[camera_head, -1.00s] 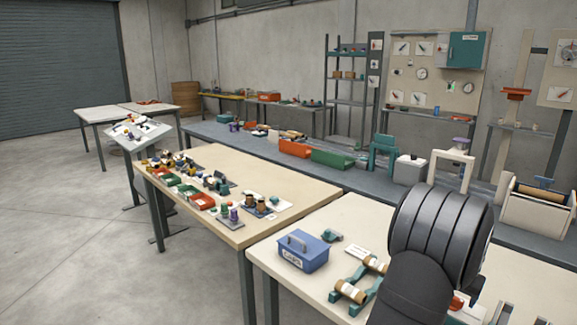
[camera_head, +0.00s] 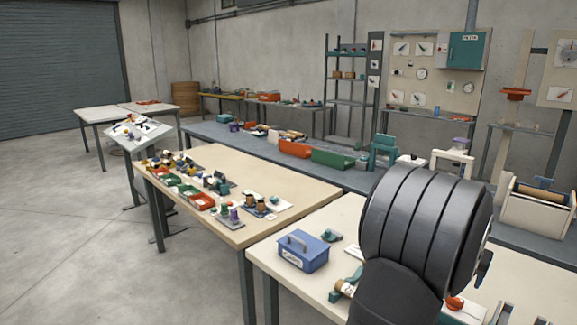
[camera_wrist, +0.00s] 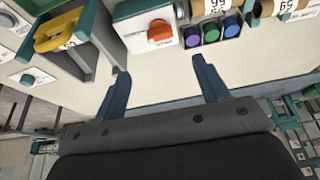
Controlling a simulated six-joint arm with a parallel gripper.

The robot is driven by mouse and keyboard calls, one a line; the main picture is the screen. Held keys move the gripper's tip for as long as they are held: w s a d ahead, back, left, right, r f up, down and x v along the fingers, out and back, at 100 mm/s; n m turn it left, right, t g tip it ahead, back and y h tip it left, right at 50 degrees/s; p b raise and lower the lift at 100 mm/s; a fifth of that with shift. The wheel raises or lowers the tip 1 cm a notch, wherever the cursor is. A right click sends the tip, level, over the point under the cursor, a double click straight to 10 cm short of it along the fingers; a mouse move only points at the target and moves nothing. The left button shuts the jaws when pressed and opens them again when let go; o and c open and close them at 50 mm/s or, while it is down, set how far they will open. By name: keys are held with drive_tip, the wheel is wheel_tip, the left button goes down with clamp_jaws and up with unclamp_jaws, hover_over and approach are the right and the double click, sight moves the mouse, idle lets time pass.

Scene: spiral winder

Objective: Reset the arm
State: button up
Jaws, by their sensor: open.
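My gripper (camera_wrist: 163,78) shows in the wrist view with its two dark blue fingers spread wide and nothing between them. Beyond the fingers lies a bare strip of the cream tabletop (camera_wrist: 160,95). A white box with an orange-red knob (camera_wrist: 160,32) is ahead of the fingers, apart from them. In the head view my large dark arm fills the lower right, and the gripper itself is hidden behind it.
In the wrist view, a yellow handled item (camera_wrist: 58,30) sits in a green-edged holder at upper left, and purple, blue and green round pieces (camera_wrist: 211,30) at upper right. In the head view, a blue toolbox (camera_head: 303,251) stands left of my arm.

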drive_tip(key=x, duration=1.3)
drive_tip(key=shift+w+f, duration=0.1)
drive_tip(key=shift+d+n, duration=0.15)
drive_tip(key=shift+n, duration=0.55)
drive_tip(key=s+d+v, duration=0.1)
drive_tip(key=v, duration=1.7)
drive_tip(key=shift+w+d+f+m+g+h, duration=0.15)
drive_tip(key=shift+w+d+f+m+g, duration=0.5)
drive_tip(key=shift+f+m, duration=1.05)
drive_tip(key=shift+w+d+f+m+g+h, duration=0.25)
drive_tip(key=shift+w+f+m, duration=0.7)
drive_tip(key=shift+f, duration=1.45)
drive_tip(key=shift+w+d+f+m+g, duration=0.3)
drive_tip(key=shift+w+d+f+m, duration=0.35)
drive_tip(key=shift+f+m, duration=1.05)
drive_tip(key=shift+w+a+f+n, duration=0.1)
drive_tip(key=shift+a+f+n, duration=0.05)
drive_tip(key=shift+f+n, duration=0.2)
